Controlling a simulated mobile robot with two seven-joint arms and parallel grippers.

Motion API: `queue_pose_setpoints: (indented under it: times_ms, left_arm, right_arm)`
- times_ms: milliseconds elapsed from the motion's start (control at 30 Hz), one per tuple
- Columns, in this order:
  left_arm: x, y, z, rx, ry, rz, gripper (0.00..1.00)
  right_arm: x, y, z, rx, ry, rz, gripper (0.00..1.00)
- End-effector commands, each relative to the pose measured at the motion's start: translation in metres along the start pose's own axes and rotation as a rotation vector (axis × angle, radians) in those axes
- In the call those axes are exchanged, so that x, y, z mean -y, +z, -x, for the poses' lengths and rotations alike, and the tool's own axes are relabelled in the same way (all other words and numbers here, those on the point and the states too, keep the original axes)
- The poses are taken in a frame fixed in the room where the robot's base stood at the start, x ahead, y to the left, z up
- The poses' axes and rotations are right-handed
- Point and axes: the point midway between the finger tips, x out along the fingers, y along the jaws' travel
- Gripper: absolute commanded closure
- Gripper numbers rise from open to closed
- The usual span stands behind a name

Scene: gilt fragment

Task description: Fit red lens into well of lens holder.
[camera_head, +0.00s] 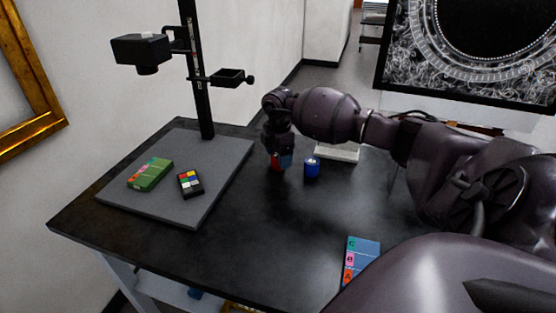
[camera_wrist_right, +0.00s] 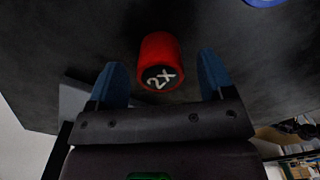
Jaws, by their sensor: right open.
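The red lens (camera_head: 275,163) stands on the black table under my right gripper (camera_head: 280,158), which partly hides it in the head view. In the right wrist view the red lens (camera_wrist_right: 161,55) is a short red cylinder with a dark end marked "2X". It shows between and slightly beyond the blue fingertips of my right gripper (camera_wrist_right: 162,75), with gaps on both sides. The gripper is open and points down. A black bracket with a shallow square tray (camera_head: 231,77), which looks like the lens holder, sticks out from the stand's post. Its well cannot be made out. My left gripper is not in view.
A blue lens (camera_head: 312,167) stands just right of the red one. The grey stand base (camera_head: 210,150) carries a green box (camera_head: 150,174) and a colour chart (camera_head: 190,183). A black camera (camera_head: 141,49) hangs above. A blue lettered card (camera_head: 362,257) lies near the front. The table's middle is clear.

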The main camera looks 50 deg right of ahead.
Motion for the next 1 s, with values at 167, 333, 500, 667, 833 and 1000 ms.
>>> queue_pose_setpoints:
  times_ms: [167, 333, 500, 667, 833, 1000]
  left_arm:
    - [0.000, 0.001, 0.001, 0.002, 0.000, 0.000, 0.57]
    - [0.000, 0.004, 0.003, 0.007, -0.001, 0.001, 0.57]
    - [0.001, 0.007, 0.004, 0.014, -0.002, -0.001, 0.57]
    - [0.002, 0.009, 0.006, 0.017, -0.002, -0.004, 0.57]
    - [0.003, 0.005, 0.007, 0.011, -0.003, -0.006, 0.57]
    - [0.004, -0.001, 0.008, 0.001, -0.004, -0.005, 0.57]
  right_arm:
    - [0.000, 0.000, 0.001, 0.000, 0.000, 0.000, 0.45]
    - [0.000, 0.000, 0.001, 0.000, 0.000, 0.000, 0.71]
    - [0.000, 0.000, 0.001, 0.000, 0.001, 0.000, 0.80]
    - [0.000, 0.000, 0.003, 0.000, 0.001, 0.000, 0.80]
    - [-0.001, 0.000, 0.022, -0.001, 0.005, 0.000, 0.80]
    - [-0.001, 0.000, 0.059, 0.000, 0.008, 0.000, 0.80]
